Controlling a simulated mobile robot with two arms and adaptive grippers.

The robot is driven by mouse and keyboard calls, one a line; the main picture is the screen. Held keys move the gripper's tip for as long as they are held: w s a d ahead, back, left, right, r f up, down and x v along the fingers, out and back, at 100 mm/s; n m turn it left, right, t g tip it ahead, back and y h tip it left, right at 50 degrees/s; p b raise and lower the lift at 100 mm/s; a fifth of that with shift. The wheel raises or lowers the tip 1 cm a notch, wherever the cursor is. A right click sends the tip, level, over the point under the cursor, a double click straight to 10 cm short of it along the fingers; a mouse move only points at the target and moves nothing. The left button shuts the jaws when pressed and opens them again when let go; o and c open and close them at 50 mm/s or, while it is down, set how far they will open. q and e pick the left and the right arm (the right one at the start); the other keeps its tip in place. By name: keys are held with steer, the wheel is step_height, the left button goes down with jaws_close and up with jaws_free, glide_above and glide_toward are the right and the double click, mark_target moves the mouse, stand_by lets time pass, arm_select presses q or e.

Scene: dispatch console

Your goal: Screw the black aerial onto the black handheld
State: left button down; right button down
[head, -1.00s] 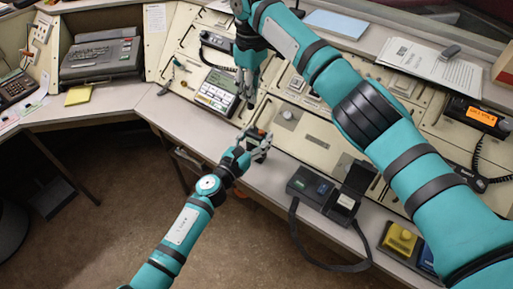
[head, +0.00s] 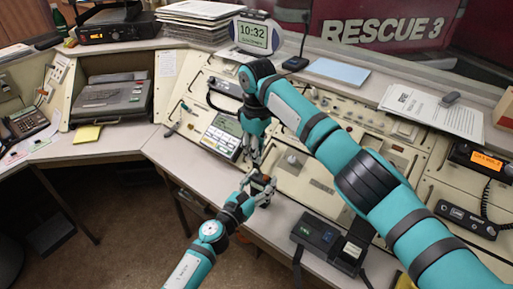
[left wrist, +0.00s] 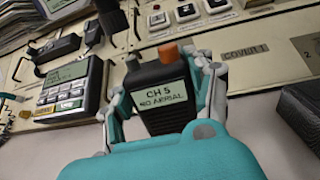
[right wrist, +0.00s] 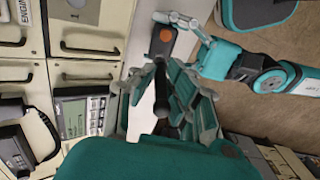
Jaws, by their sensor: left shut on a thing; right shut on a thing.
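The black handheld (left wrist: 160,72) stands upright in my left gripper (head: 262,184), fingers on both sides. In the left wrist view its screen reads "CH 5 NO AERIAL", and an orange knob (left wrist: 169,52) is on its top. My right gripper (head: 253,160) is just above it in the head view, pointing down and shut on the thin black aerial (right wrist: 161,96). In the right wrist view the handheld's top and orange knob (right wrist: 166,35) lie beyond the right fingers. I cannot tell whether the aerial touches the handheld.
A black box with a strap (head: 318,234) is on the desk's front edge at right. A radio with an orange display (head: 482,160) is far right. The floor is open at front left.

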steer(key=shift+f, duration=0.15)
steer(key=shift+f, duration=0.75)
steer(key=shift+f, duration=0.6)
stand_by(0.3)
